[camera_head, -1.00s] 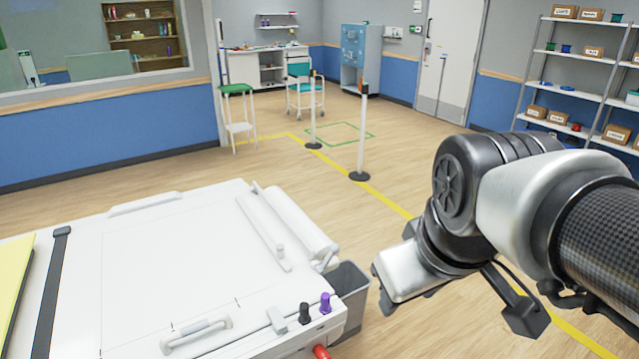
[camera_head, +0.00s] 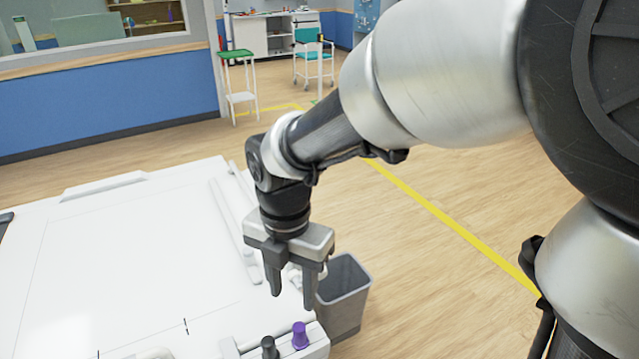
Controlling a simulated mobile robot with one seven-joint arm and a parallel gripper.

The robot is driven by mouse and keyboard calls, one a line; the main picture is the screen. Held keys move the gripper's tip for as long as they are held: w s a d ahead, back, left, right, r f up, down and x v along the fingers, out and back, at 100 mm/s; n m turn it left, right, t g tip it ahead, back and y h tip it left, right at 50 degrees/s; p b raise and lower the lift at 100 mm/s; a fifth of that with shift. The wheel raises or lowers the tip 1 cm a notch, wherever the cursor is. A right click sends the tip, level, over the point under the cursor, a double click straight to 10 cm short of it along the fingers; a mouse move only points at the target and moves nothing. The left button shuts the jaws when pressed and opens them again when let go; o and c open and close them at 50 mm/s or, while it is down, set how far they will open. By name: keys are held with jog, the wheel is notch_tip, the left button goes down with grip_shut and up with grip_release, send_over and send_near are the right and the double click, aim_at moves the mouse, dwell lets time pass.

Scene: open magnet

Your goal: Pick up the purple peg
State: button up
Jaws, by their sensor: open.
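The purple peg (camera_head: 300,335) stands upright on a white ledge at the front right corner of the white table, in the lower part of the head view. A black peg (camera_head: 270,347) stands just left of it. My gripper (camera_head: 291,300) points down with its two dark fingers apart and nothing between them. In the picture its fingertips are just above the purple peg, apart from it. The exact height gap cannot be told.
The white table (camera_head: 130,250) has a mostly bare top, with a long white bar (camera_head: 232,230) along its right part. A grey bin (camera_head: 343,295) stands beside the table's right edge. Open floor lies to the right.

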aim_at(298, 328)
notch_tip(298, 328, down, 8)
jog(key=shift+r+b, duration=0.15)
jog(key=shift+b, duration=0.5)
jog(key=shift+w+d+f+b, duration=0.15)
jog(key=shift+f+b, duration=0.2)
jog(key=shift+f, duration=1.05)
jog(key=shift+w+d+f+b, duration=0.1)
jog(key=shift+f+b, duration=0.2)
jog(key=shift+f, duration=1.05)
grip_shut()
